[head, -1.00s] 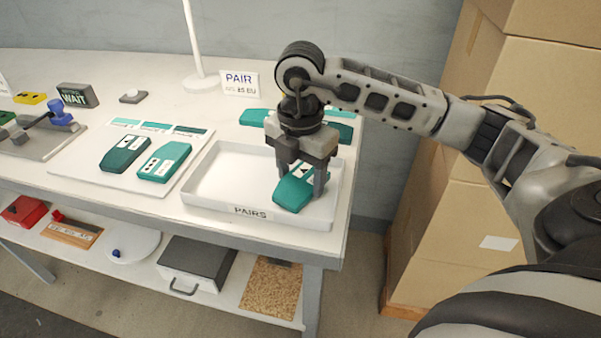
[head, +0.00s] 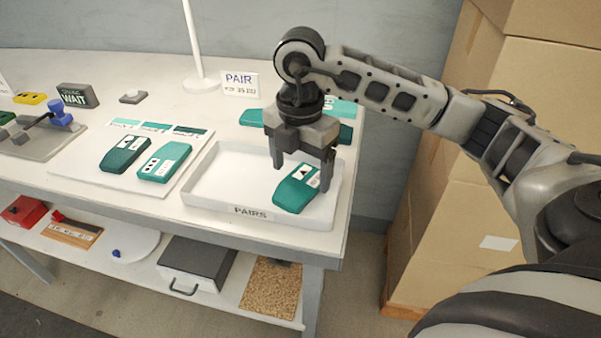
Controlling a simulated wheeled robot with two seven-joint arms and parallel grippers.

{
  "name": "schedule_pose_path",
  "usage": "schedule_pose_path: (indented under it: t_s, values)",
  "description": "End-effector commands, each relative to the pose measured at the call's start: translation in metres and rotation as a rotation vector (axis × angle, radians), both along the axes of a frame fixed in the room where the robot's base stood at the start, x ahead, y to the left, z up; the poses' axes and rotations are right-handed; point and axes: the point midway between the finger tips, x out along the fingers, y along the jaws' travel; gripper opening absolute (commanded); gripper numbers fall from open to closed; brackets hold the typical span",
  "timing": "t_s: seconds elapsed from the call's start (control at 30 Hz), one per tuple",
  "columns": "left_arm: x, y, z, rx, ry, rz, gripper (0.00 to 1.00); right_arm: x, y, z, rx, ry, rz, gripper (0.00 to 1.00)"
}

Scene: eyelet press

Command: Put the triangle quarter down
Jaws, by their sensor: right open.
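The triangle quarter (head: 290,197) is a teal, shoe-shaped piece with a white label bearing a dark triangle. It lies in the right part of the white PAIRS tray (head: 212,205). My right gripper (head: 301,178) is open above it, fingers pointing down. One finger is left of the piece and the other overlaps its right side in the picture; I cannot tell whether they touch it. My left gripper is not in view.
Two teal pieces, one darker (head: 124,154) and one lighter (head: 164,162), lie on a white board left of the tray. More teal pieces (head: 251,117) lie behind my gripper. A PAIR sign (head: 239,84) and white pole (head: 196,50) stand at the back. The tray's left part is empty.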

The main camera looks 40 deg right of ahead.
Motion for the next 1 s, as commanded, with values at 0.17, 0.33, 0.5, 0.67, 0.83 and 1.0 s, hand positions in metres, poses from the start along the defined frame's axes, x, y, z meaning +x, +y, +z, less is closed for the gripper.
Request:
schedule_pose_path:
  t_s: [0.17, 0.33, 0.5, 0.67, 0.83, 1.0]
  values:
    - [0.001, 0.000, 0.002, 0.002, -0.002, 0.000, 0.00, 0.001, 0.000, 0.042, 0.001, -0.007, 0.000, 0.80]
    - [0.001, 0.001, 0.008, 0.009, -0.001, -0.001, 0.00, 0.001, 0.000, 0.078, 0.000, -0.006, -0.002, 0.80]
    - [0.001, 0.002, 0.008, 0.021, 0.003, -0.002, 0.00, 0.001, 0.000, 0.096, 0.000, -0.003, -0.001, 0.80]
    - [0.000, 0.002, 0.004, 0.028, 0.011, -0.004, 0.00, 0.000, 0.000, 0.100, 0.000, -0.001, -0.001, 0.80]
    - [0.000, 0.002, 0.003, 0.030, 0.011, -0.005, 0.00, 0.000, 0.000, 0.099, 0.001, -0.001, -0.001, 0.80]
    - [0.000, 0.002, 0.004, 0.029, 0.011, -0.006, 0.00, 0.000, 0.000, 0.099, 0.000, -0.001, -0.001, 0.80]
